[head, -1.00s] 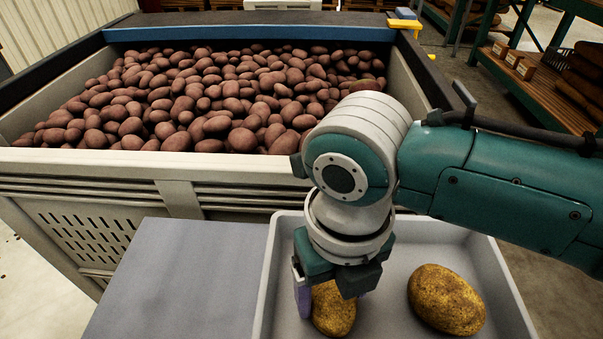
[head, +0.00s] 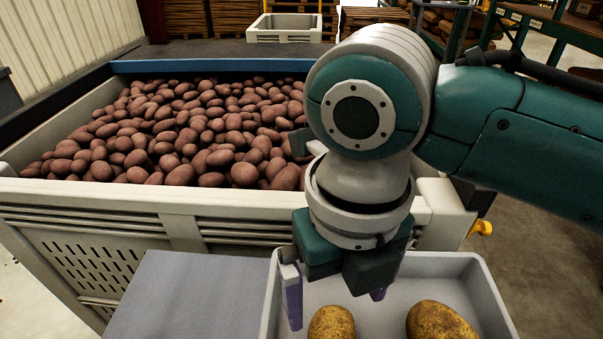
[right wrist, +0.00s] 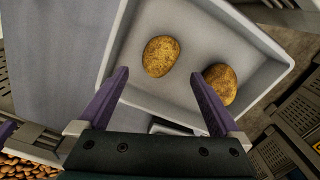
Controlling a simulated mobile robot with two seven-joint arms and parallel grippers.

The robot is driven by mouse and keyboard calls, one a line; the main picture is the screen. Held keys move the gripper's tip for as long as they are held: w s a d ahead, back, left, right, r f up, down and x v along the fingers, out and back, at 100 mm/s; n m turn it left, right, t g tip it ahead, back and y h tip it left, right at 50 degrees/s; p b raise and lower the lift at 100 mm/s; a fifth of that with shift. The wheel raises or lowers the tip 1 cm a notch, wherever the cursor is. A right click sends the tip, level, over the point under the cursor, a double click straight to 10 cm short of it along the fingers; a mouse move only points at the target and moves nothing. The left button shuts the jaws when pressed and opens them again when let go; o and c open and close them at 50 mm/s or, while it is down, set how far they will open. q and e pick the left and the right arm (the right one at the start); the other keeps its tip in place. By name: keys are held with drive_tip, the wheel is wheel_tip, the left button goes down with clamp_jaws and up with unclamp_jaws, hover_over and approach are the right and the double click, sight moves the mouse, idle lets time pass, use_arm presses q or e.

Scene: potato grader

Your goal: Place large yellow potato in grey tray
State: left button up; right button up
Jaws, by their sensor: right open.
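Two yellow-brown potatoes lie apart in the grey tray (head: 271,302). The left potato (head: 332,324) and the right, larger-looking potato (head: 440,321) are both cut off by the bottom edge of the head view. In the right wrist view the left potato (right wrist: 160,56) and the right potato (right wrist: 221,84) rest on the floor of the tray (right wrist: 195,20). My right gripper (head: 335,302) is open and empty above the tray, with its purple fingers spread. In the wrist view its right finger partly overlaps the right potato. My left gripper is not in the head view.
A large bin (head: 150,203) full of red potatoes (head: 200,140) stands behind the tray. A flat grey surface (head: 185,300) lies left of the tray, bare. A pale crate (head: 285,28) stands at the back, and shelving (head: 550,35) stands at the back right.

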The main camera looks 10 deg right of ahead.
sight(333, 330)
drive_tip(key=s+a+r+m+t+y, duration=0.25)
drive_tip(key=s+m, duration=0.35)
drive_tip(key=m, duration=1.1)
drive_tip(key=s+d+m+t+h, duration=0.1)
drive_tip(key=s+d+m, duration=0.5)
drive_tip(key=d+m, duration=0.6)
drive_tip(key=m+h, duration=0.1)
drive_tip(key=m, duration=0.5)
drive_tip(key=shift+d+r, duration=0.15)
drive_tip(key=shift+r, duration=0.05)
drive_tip(key=shift+s, duration=0.1)
